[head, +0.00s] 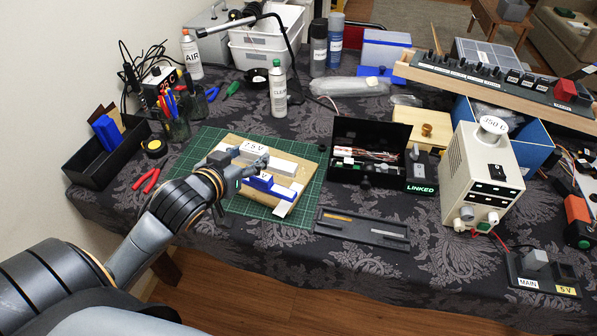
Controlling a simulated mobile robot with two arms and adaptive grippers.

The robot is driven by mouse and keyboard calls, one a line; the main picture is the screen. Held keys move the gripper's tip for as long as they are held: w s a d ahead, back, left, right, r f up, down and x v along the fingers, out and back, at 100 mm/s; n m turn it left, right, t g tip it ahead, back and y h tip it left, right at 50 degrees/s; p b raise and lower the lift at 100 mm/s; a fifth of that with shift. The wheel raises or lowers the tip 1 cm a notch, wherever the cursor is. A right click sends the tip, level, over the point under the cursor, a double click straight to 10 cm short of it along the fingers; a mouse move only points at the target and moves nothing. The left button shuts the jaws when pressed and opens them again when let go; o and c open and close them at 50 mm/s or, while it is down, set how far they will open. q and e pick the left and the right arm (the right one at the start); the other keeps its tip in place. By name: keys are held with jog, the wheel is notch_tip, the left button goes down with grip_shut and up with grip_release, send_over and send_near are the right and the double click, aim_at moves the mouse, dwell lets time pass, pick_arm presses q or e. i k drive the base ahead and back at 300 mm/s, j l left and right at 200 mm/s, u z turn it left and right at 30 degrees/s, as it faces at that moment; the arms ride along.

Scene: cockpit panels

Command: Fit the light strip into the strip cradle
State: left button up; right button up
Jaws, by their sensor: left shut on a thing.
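A wooden board (233,203) lies on a green cutting mat. It carries white bars, a white block marked 2.5 V (254,148) and a blue piece (283,191) with a white end sticking out toward the front. I take the white and blue assembly for the light strip and its strip cradle; I cannot tell clearly where one ends and the other begins. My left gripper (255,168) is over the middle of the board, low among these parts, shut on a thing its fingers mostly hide. My right gripper is not in view.
A dark slotted tray (362,240) lies right of the green mat (190,160). A black open box (345,128) stands behind it, and a cream power unit (478,165) further right. Pliers, tape and a tool jar are at the left. The table's front edge is close.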

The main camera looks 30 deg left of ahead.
aim_at(363, 225)
jog(key=i+l+u, duration=0.1)
jog(key=l+u, duration=0.2)
jog(key=l, duration=0.75)
jog(key=l+u, duration=0.3)
jog(key=l, duration=0.7)
